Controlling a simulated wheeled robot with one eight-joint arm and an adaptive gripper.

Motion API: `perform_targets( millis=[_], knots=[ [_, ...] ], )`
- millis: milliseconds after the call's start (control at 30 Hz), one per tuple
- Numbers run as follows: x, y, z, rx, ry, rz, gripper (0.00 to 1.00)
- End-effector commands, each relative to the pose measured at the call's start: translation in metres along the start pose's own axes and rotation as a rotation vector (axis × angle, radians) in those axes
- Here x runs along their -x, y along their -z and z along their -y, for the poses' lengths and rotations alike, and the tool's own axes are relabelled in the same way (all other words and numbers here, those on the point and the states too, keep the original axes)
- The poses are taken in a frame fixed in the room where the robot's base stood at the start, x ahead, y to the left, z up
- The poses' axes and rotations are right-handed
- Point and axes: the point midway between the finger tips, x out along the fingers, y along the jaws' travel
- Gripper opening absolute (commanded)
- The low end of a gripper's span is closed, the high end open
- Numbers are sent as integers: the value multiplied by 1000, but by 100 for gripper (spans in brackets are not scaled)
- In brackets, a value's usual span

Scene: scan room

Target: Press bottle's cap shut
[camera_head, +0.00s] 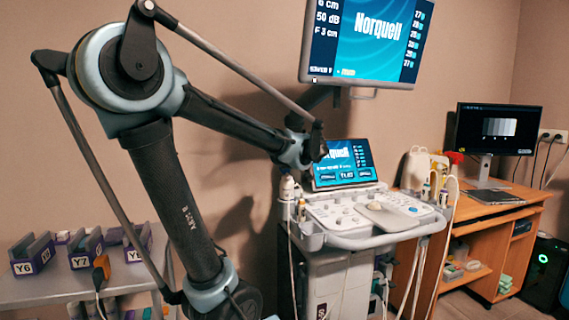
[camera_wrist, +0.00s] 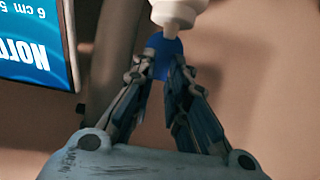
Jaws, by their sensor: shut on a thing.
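In the wrist view, my gripper (camera_wrist: 165,68) has its fingers drawn together around a rounded blue cap (camera_wrist: 164,46). A white bottle (camera_wrist: 177,10) enters at the top edge, its narrow nozzle tip overlapping the blue cap in the picture. I cannot tell whether nozzle and cap touch. Most of the bottle is outside this view. In the head view, my arm reaches right to the ultrasound machine (camera_head: 372,233), and my wrist is in front of the wall beside its small screen. The fingertips are not clear there. A white bottle (camera_head: 287,187) stands at the machine's left edge, below my wrist.
A small tilted screen (camera_head: 343,163) is close to my wrist, and a large monitor (camera_head: 366,40) hangs above. A wooden desk (camera_head: 490,225) with another monitor (camera_head: 495,130) is at right. A shelf with purple bins (camera_head: 85,250) is at left. Cables hang from the machine.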

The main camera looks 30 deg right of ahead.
Motion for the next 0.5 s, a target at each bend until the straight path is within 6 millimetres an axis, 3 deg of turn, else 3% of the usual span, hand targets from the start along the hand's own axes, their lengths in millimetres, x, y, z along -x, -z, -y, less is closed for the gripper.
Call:
perform_targets(
  millis=[500],
  knots=[
    [7, -13, 1, 1, 2, -206, 0]
  ],
)
